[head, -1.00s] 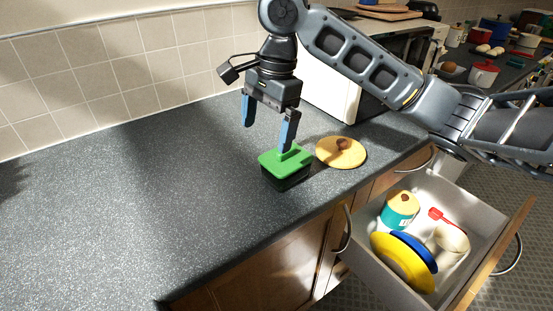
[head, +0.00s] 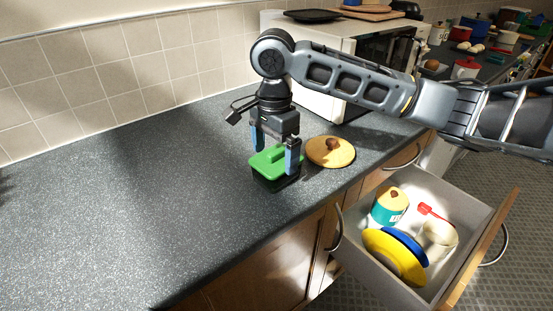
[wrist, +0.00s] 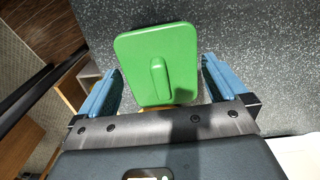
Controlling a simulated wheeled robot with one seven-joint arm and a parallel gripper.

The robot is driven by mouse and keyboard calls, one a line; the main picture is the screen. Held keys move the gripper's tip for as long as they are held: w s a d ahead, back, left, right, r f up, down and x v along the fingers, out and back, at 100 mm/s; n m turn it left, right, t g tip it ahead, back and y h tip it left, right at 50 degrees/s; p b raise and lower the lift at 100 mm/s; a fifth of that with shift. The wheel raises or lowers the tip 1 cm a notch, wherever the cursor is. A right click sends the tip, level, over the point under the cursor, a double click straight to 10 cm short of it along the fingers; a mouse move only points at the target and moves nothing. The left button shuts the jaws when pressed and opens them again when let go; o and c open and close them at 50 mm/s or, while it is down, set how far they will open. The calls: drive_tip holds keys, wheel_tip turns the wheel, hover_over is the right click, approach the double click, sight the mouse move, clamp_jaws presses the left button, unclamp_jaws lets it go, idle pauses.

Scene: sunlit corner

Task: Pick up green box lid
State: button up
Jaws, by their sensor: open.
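The green box lid (head: 267,160) sits on a dark box (head: 275,183) on the counter. In the wrist view the lid (wrist: 177,65) shows from above, with a raised bar-shaped handle (wrist: 159,78) in its middle. My gripper (head: 274,158) is open and points down over the lid, with one blue finger at the far left side and the other at the near right side. In the wrist view my gripper (wrist: 160,85) has its blue fingers on either side of the lid, with nothing held. Whether a finger touches the lid cannot be told.
A round yellow lid (head: 330,152) with a brown knob lies just right of the box. An open drawer (head: 455,268) below holds plates, a canister and a red utensil. A white microwave (head: 335,75) stands behind. The left counter (head: 130,210) is clear.

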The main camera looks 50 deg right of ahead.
drive_tip(key=shift+c, duration=0.3)
drive_tip(key=c, duration=0.7)
